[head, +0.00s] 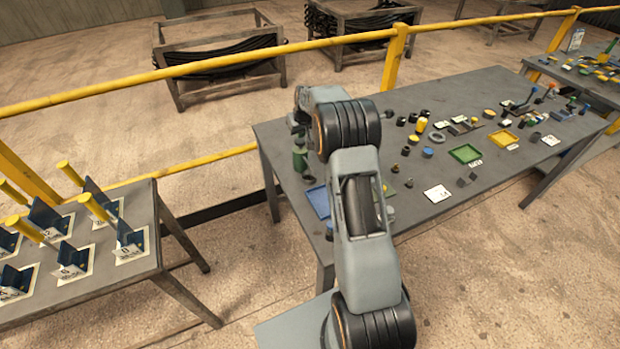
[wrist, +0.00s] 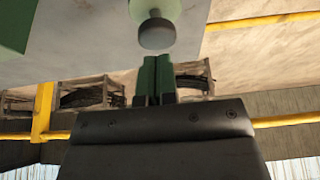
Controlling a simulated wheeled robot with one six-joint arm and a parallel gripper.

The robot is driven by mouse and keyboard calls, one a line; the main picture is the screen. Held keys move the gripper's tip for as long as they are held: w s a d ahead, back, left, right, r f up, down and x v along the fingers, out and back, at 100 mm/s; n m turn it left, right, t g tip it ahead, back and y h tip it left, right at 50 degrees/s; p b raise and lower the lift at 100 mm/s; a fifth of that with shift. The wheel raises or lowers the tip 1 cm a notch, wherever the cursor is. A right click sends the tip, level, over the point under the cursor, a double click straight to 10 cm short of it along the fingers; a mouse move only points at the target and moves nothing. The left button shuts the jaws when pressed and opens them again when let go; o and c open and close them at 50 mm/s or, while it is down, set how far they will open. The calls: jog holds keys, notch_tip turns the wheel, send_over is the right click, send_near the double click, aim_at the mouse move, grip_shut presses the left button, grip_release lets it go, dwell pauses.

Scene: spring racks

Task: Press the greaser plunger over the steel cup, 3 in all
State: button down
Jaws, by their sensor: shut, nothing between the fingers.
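The greaser is a green upright body (head: 299,160) near the table's left end in the head view. In the wrist view a pale green part with a round dark grey knob (wrist: 156,34), apparently its plunger, shows just beyond my fingertips. My gripper (wrist: 153,60) is shut and empty, its two green fingers together. A small gap shows between fingertips and knob; I cannot tell whether they touch. In the head view my wrist (head: 299,115) hangs above the greaser. A small dark piece (head: 308,179) lies by its foot; I cannot tell whether it is the steel cup.
The grey table (head: 410,115) holds a blue tray (head: 318,202), a green tray (head: 465,154), a yellow tray (head: 503,138) and many small parts. A second table (head: 145,240) with yellow-handled stands is at left. A yellow rail (head: 225,62) runs behind.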

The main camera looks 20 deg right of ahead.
jog(key=shift+r, duration=0.1)
dwell(0.3)
notch_tip(320, 180, up, 6)
jog(key=p, duration=0.3)
dwell(0.7)
jog(key=s+a+f+m+g, duration=0.1)
jog(key=s+f+g, duration=0.1)
jog(key=s+f, duration=0.25)
jog(key=s+a+r, duration=0.4)
jog(key=s+r, duration=0.1)
jog(key=s, duration=0.5)
jog(key=s+a+r+t, duration=0.1)
jog(key=s+a+r, duration=0.3)
jog(key=s, duration=0.7)
jog(key=s+a+r+n+t, duration=0.1)
jog(key=s+a+r, duration=0.3)
jog(key=s, duration=0.6)
jog(key=shift+a+v, duration=0.2)
jog(key=shift+v, duration=0.65)
